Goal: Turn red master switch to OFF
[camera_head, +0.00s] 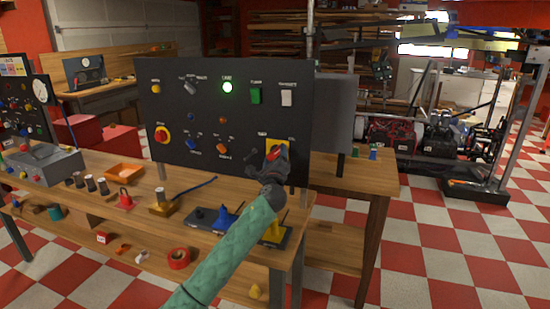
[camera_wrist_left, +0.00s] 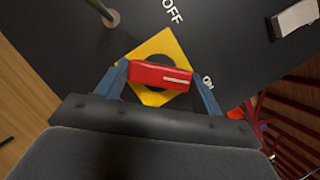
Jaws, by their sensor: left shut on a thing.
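The red master switch (camera_wrist_left: 160,76) is a red handle with a pale line on a yellow plate (camera_wrist_left: 165,45). In the left wrist view OFF is printed above the plate and ON to its right; the pale line lies toward the ON side. My left gripper (camera_wrist_left: 161,84) is shut on the red handle, one finger at each end. In the head view the yellow plate (camera_head: 270,144) shows at the panel's lower right, and my left gripper (camera_head: 272,158) covers most of the switch. My right gripper is not in view.
The black panel (camera_head: 190,115) stands upright on a wooden workbench (camera_head: 140,205). Padlocks and small parts lie on the bench.

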